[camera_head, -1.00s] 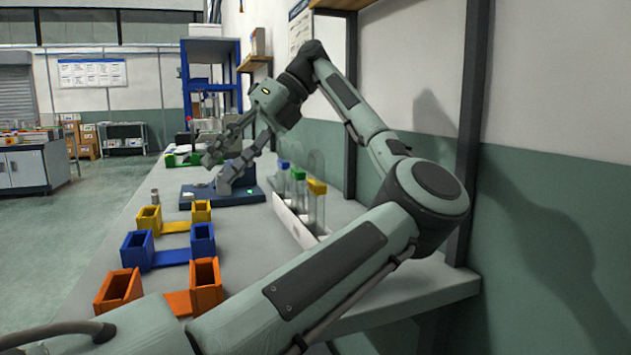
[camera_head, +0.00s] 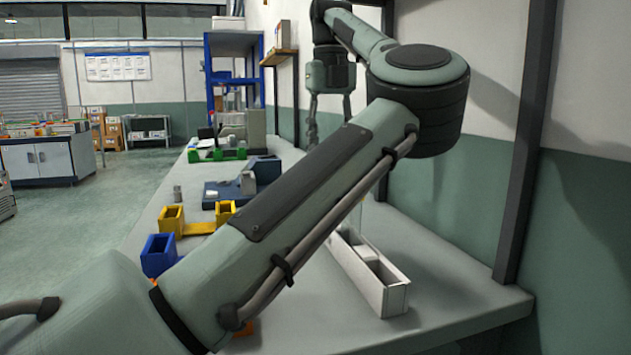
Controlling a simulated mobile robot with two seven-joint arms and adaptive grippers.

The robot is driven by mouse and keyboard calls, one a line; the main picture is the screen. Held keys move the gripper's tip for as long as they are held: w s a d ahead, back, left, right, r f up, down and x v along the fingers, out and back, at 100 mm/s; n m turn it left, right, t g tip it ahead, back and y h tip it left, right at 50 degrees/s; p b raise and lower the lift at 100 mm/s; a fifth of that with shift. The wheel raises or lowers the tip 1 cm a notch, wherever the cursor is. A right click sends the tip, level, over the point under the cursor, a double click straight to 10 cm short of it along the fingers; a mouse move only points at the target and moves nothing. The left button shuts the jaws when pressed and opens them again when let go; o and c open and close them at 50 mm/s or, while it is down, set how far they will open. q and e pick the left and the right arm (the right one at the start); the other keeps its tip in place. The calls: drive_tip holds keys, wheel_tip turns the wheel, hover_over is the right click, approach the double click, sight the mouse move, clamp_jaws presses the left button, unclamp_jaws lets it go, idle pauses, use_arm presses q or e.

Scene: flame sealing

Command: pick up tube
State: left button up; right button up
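A long white tube rack (camera_head: 394,300) stands on the table right of the middle. Its near part shows; its far part is hidden behind my arm. A clear glass tube (camera_head: 357,216) shows only faintly in the rack, beside the arm's edge. My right gripper is not in view.
A yellow holder (camera_head: 172,219) and a blue holder (camera_head: 158,255) stand on the table's left side. A dark blue base with a grey device (camera_head: 247,183) sits behind them. A green fixture (camera_head: 228,154) lies farther back. A wall and dark post (camera_head: 521,170) bound the right.

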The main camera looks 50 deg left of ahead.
use_arm(q)
drive_tip(key=f, duration=0.7)
drive_tip(key=shift+w+d+f+b, duration=0.1)
drive_tip(key=shift+w+d+b, duration=0.15)
drive_tip(key=shift+b, duration=0.05)
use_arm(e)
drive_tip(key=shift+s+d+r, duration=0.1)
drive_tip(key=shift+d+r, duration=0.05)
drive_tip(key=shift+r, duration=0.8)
use_arm(q)
drive_tip(key=shift+c, duration=0.6)
clamp_jaws()
